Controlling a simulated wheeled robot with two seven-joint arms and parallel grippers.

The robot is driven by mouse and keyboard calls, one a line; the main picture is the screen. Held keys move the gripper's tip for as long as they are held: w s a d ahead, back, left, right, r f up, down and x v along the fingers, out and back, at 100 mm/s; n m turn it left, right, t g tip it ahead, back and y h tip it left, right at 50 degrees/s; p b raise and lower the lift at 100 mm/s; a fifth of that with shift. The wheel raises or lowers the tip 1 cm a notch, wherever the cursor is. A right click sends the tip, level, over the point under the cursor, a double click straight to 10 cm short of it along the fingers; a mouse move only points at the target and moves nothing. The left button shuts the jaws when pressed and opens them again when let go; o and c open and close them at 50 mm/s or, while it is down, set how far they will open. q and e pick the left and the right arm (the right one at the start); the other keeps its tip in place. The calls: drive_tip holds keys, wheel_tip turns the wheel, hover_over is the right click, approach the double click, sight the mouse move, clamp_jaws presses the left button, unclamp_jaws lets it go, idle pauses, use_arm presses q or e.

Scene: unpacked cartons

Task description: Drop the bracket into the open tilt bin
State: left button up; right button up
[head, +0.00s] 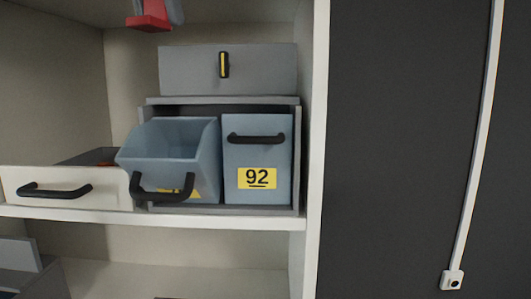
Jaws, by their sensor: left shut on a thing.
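The red bracket (151,20) is at the top edge of the head view, its upper part cut off by the frame. My left gripper (155,6) is shut on it; only the grey finger ends show. The open tilt bin (208,160) is the blue-grey left bin in the grey rack, tipped forward with its mouth facing up and a black handle on its front. The bracket hangs above the bin's mouth in the picture, clear of it. The part of the bin's floor that shows looks empty. My right gripper is not in view.
A closed blue bin (257,153) marked 92 stands right of the open one. A grey box (185,71) with a yellow-and-black latch sits on the rack (297,160). A white drawer (110,190) stands pulled out at left. The shelf's upright (318,120) bounds the right side.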

sight(152, 29)
use_arm(q)
drive_tip(key=shift+s+r, duration=0.15)
drive_tip(key=shift+s, duration=0.6)
drive_tip(key=shift+w+f, duration=0.35)
drive_tip(key=shift+f, duration=0.05)
drive_tip(key=shift+w+f, duration=0.1)
drive_tip(key=shift+f, duration=0.55)
drive_tip(key=shift+s+f, duration=0.2)
drive_tip(key=shift+f, duration=0.6)
drive_tip(key=shift+w+f, duration=0.1)
drive_tip(key=shift+f, duration=1.1)
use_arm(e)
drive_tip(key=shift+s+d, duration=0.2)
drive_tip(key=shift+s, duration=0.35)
